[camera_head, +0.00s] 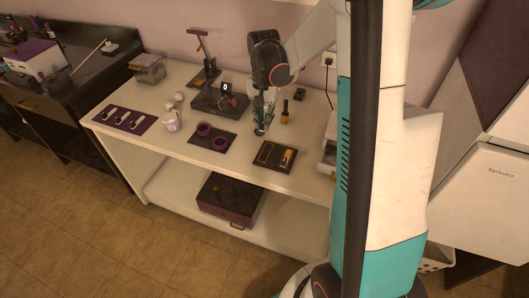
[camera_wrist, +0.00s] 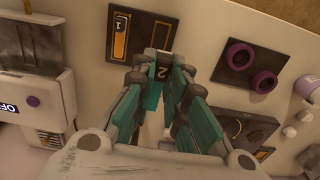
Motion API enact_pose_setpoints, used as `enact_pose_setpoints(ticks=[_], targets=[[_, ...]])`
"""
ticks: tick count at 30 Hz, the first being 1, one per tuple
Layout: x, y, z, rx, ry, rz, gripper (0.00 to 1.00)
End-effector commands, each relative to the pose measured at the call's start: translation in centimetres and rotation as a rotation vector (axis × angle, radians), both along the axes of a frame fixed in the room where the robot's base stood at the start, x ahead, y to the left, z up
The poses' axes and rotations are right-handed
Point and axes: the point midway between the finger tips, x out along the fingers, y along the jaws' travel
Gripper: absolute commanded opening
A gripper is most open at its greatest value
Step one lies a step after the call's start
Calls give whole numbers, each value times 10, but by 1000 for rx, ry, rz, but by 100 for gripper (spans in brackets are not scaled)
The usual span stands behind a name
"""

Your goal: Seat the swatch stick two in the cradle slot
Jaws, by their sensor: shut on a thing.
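My gripper (camera_head: 262,127) hangs over the white table, with its teal fingers (camera_wrist: 168,80) shut on a small dark piece marked "2", the swatch stick two (camera_wrist: 162,72). Most of the stick is hidden between the fingers. The cradle (camera_head: 264,165) is a dark board lying in front of my gripper in the head view. In the wrist view the cradle (camera_wrist: 144,57) is just beyond the fingertips. One of its places holds an orange and dark stick (camera_wrist: 120,37). The place beside it, an orange-outlined slot (camera_head: 264,153), looks empty. The held stick is apart from the cradle.
A dark board with two purple rings (camera_head: 204,129) lies left of the cradle. A dark device with a display (camera_head: 215,102) is behind left. A white device (camera_head: 328,152) stands right of the cradle.

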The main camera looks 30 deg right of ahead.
Motion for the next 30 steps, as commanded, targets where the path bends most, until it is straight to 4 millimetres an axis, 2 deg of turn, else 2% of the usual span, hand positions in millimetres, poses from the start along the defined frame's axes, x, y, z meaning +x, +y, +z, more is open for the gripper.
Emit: enact_pose_setpoints(ticks=[1, 3, 10, 13, 20, 27, 30], targets=[[0, 0, -18, 0, 0, 1, 0], [0, 0, -35, 0, 0, 1, 0], [0, 0, -85, 0, 0, 2, 0], [0, 0, -98, 0, 0, 2, 0], [0, 0, -111, 0, 0, 3, 0], [0, 0, -144, 0, 0, 3, 0], [0, 0, -148, 0, 0, 3, 0]])
